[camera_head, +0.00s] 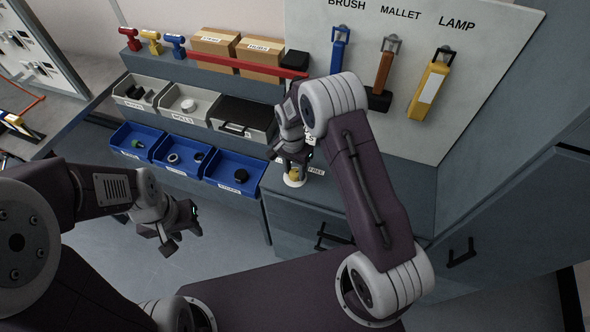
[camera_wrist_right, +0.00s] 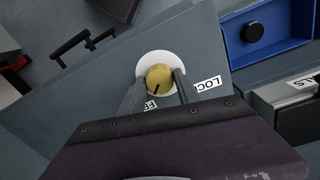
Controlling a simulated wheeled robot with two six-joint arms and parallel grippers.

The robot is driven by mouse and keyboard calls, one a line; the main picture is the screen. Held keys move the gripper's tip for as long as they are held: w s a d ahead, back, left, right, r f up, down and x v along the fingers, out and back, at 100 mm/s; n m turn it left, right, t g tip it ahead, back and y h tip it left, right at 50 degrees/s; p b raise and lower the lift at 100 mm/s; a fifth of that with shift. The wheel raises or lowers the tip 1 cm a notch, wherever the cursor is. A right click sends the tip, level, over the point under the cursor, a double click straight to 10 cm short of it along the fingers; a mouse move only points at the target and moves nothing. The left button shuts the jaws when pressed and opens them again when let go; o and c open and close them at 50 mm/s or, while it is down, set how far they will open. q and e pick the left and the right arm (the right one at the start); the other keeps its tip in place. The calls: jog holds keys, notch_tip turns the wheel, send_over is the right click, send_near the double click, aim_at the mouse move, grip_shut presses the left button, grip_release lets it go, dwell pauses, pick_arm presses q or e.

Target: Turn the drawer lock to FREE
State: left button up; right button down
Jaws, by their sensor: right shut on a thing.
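The drawer lock is a round yellow knob (camera_wrist_right: 159,76) on a white disc (camera_wrist_right: 146,62); the knob also shows in the head view (camera_head: 294,176). My right gripper (camera_wrist_right: 157,84) has one finger on each side of the knob and is shut on it. A short dark mark on the knob points down and slightly left in the wrist view, toward the partly hidden FREE label (camera_wrist_right: 150,104). The LOCK label (camera_wrist_right: 207,85) lies to the right, outside the finger. In the head view, the FREE label (camera_head: 316,170) is right of the knob. My left gripper (camera_head: 180,232) is open and empty, away from the lock.
Drawer handles (camera_head: 333,236) project from the cabinet front below the lock. A board with a hanging brush (camera_head: 338,48), mallet (camera_head: 382,74) and lamp (camera_head: 428,88) rises behind my right arm.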

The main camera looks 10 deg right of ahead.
aim_at(294, 172)
jog(key=c, duration=0.9)
grip_release()
jog(key=shift+r, duration=0.1)
jog(key=shift+o, duration=0.2)
notch_tip(294, 172, up, 9)
jog(key=b, duration=0.1)
jog(key=shift+w+a, duration=0.15)
jog(key=shift+a, duration=0.1)
